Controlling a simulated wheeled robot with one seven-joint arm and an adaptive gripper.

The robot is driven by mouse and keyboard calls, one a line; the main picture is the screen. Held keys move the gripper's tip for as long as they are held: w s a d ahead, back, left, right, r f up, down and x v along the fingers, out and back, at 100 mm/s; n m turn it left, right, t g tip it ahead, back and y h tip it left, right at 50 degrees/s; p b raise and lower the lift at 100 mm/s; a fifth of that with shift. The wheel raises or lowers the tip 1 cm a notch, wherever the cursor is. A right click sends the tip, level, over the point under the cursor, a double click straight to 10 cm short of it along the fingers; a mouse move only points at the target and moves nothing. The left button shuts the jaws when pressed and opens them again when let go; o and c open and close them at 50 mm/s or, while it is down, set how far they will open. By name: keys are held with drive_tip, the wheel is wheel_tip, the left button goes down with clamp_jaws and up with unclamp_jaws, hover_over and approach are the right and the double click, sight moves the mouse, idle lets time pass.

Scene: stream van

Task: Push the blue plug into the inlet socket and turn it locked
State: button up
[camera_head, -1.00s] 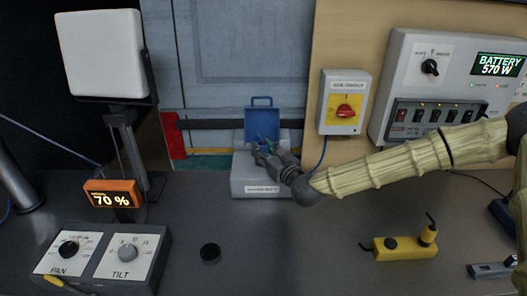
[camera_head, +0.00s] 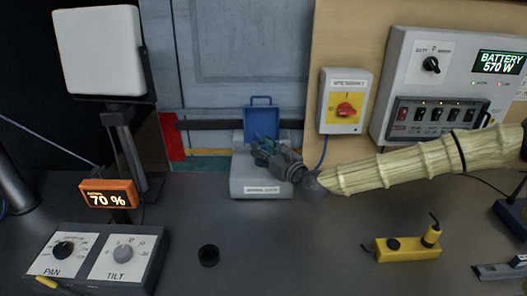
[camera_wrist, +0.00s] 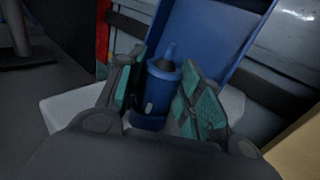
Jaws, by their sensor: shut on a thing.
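The blue plug (camera_wrist: 161,88) stands between the two green-padded fingers of my gripper (camera_wrist: 168,98) in the wrist view, with its narrow tip toward the raised blue lid. My gripper (camera_head: 264,146) is shut on the plug, at the grey inlet box (camera_head: 262,183) on the counter. The inlet's blue lid (camera_head: 262,113) stands open behind the fingers; it also fills the upper part of the wrist view (camera_wrist: 205,40). The socket opening is hidden by the plug and fingers, so I cannot tell how deep the plug sits or whether it is turned.
A yellow-faced rotary switch (camera_head: 345,108) is on the wall right of the inlet, with a battery panel (camera_head: 440,85) beyond it. A yellow handset (camera_head: 408,247) and a black puck (camera_head: 208,255) lie on the counter. The pan-tilt box (camera_head: 95,255) stands front left.

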drive_tip(key=shift+d+n+g+y+b, duration=0.1)
drive_tip(key=shift+n+g+y+b, duration=1.2)
drive_tip(key=shift+b, duration=2.35)
drive_tip(key=shift+w+n+g+y+b, duration=0.1)
drive_tip(key=shift+n+g+y+b, duration=0.8)
drive_tip(key=shift+b, duration=4)
